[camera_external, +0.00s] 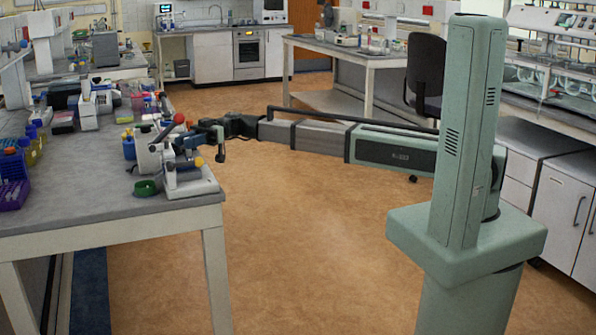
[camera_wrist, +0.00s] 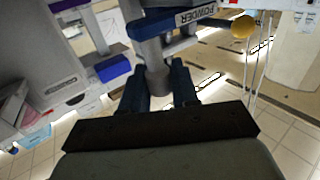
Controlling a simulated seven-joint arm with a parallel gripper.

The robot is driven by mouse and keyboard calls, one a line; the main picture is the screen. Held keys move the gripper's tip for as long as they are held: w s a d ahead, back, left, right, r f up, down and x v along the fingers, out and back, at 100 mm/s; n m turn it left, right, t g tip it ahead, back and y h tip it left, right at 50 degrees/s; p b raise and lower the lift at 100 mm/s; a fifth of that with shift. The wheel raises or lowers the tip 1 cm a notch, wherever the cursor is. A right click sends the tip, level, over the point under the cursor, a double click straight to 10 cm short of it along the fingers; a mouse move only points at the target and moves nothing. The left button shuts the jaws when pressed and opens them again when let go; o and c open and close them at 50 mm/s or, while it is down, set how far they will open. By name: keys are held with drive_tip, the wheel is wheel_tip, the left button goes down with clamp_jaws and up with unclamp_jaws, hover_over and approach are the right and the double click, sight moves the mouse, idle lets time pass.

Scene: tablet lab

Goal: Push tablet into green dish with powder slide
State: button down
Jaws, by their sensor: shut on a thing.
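My gripper (camera_external: 208,132) is at the tablet press (camera_external: 188,184), which stands on the near right corner of the left bench. I take this post as the powder slide's handle (camera_wrist: 154,58). The green dish (camera_external: 147,188) sits on the bench at the left foot of the press. I cannot make out a tablet in either view.
The press has a red knob (camera_external: 179,118) and a yellow knob (camera_external: 199,162) close to my gripper. Bottles and racks, including a purple rack (camera_external: 13,194), crowd the bench farther left. The bench's front is clear. Open floor lies right of the bench.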

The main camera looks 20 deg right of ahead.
drive_tip(key=shift+d, duration=2.5)
drive_tip(key=c, duration=1)
unclamp_jaws()
drive_tip(key=shift+o, duration=0.2)
drive_tip(key=v, duration=1.4)
drive_tip(key=shift+s, duration=0.1)
